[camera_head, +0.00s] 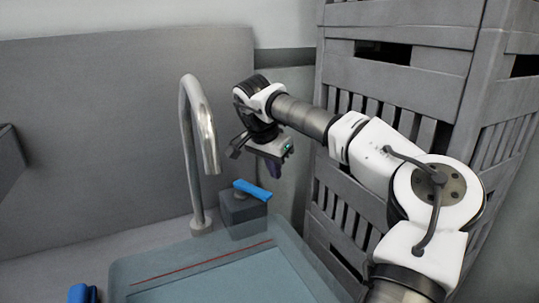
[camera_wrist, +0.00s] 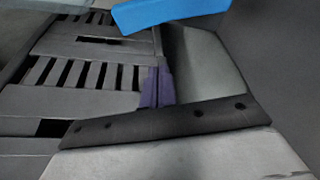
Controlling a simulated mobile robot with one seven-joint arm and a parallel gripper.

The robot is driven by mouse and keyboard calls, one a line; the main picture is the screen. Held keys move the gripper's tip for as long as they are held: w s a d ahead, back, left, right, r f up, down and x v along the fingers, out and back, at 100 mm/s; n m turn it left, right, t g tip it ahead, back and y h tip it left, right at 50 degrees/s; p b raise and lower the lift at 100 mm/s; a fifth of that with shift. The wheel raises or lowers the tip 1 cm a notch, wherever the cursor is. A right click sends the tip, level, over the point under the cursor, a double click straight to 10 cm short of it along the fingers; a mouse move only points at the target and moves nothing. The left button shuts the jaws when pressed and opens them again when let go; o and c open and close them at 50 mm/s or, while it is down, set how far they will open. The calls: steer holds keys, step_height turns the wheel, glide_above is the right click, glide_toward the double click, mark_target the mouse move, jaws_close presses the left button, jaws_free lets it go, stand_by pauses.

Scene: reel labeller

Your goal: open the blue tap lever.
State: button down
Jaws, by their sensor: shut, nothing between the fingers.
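The blue tap lever (camera_head: 252,189) sits on top of a grey block (camera_head: 242,212) to the right of the silver gooseneck spout (camera_head: 201,130). In the head view my gripper (camera_head: 274,170) points down, close above the lever and a little to its right. I cannot tell whether they touch. In the wrist view the blue lever (camera_wrist: 168,11) crosses the top edge, beyond the purple fingertips (camera_wrist: 157,86). The fingers are together with nothing between them.
The basin (camera_head: 200,275) with a red line on its back rim lies below the tap. A tall stack of grey slatted crates (camera_head: 400,70) stands close behind my arm at right. A grey panel (camera_head: 90,120) backs the tap. Another blue object (camera_head: 82,293) is at the lower left.

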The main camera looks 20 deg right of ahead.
mark_target(252, 190)
steer(key=shift+s+a+f+p, duration=0.25)
steer(key=shift+s+a+f, duration=0.2)
steer(key=shift+a+f, duration=0.2)
steer(key=shift+s+a+f+p, duration=0.2)
steer(key=shift+s+a+f, duration=0.25)
steer(key=shift+a+f, duration=0.2)
steer(key=shift+w, duration=0.1)
steer(key=shift+m+p, duration=0.3)
steer(key=shift+p, duration=0.1)
